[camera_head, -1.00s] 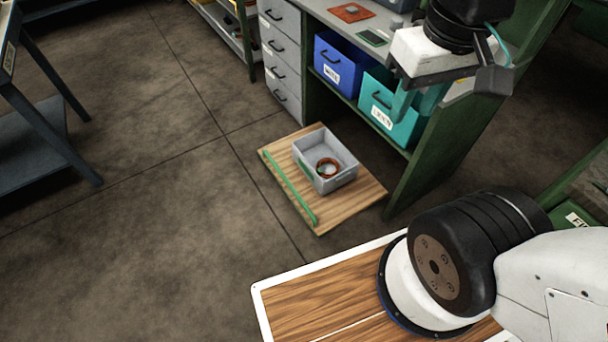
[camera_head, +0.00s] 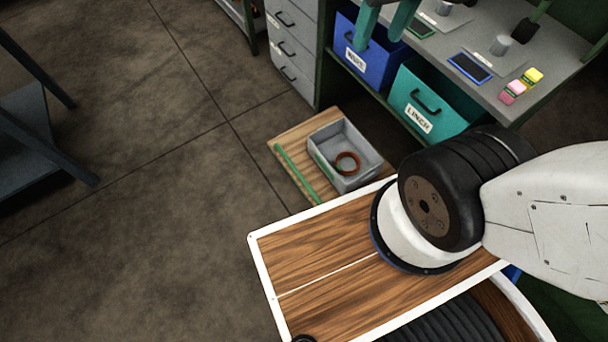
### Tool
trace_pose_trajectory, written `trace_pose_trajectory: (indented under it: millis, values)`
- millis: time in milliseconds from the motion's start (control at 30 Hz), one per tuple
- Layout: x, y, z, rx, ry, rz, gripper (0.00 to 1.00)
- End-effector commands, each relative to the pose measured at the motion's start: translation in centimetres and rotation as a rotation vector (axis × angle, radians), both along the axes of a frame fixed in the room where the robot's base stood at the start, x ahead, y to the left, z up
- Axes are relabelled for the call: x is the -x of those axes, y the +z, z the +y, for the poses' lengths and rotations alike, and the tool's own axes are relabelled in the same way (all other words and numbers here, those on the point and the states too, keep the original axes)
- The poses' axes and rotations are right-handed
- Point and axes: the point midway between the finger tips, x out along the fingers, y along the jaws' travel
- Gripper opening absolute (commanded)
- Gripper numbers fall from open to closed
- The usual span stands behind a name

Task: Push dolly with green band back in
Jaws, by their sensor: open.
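The dolly (camera_head: 290,133) is a low wooden board on the floor with a green band (camera_head: 297,173) along its near-left edge. It sticks out from under the workbench, beside the grey drawers. A grey crate (camera_head: 357,186) sits on it, with a brown-orange ring (camera_head: 347,163) inside. My own wooden deck hides the dolly's near right part. My gripper (camera_head: 381,42) shows as two teal fingers at the top edge, apart and empty. In the picture they overlap the blue bin, above and right of the dolly; the rest of the gripper is out of frame.
A blue bin (camera_head: 378,72) and a teal bin (camera_head: 408,85) stand on the shelf above the dolly. The benchtop (camera_head: 445,47) holds small items. Grey drawers (camera_head: 291,45) stand left of it. Floor left of the dolly is clear up to a dark table (camera_head: 40,150).

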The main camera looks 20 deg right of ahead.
Motion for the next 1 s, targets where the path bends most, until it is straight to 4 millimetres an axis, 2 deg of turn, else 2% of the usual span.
trace_pose_trajectory:
  millis: [167, 267, 467, 600, 767, 900, 967, 1000]
  values:
    - [-7.2, -1.2, 1.9, -0.11, 0.083, 0.024, 0.43]
    - [-11.6, -2.5, 2.9, -0.172, 0.124, 0.022, 0.43]
    - [-20.2, -7.1, 4.6, -0.275, 0.182, 0.005, 0.43]
    - [-25.8, -12.0, 5.4, -0.329, 0.201, -0.014, 0.43]
    - [-31.3, -19.0, 5.8, -0.367, 0.207, -0.037, 0.43]
    - [-35.0, -26.5, 5.8, -0.381, 0.2, -0.053, 0.43]
    - [-36.1, -30.0, 5.6, -0.381, 0.196, -0.057, 0.43]
    - [-36.8, -32.5, 5.5, -0.378, 0.191, -0.059, 0.43]
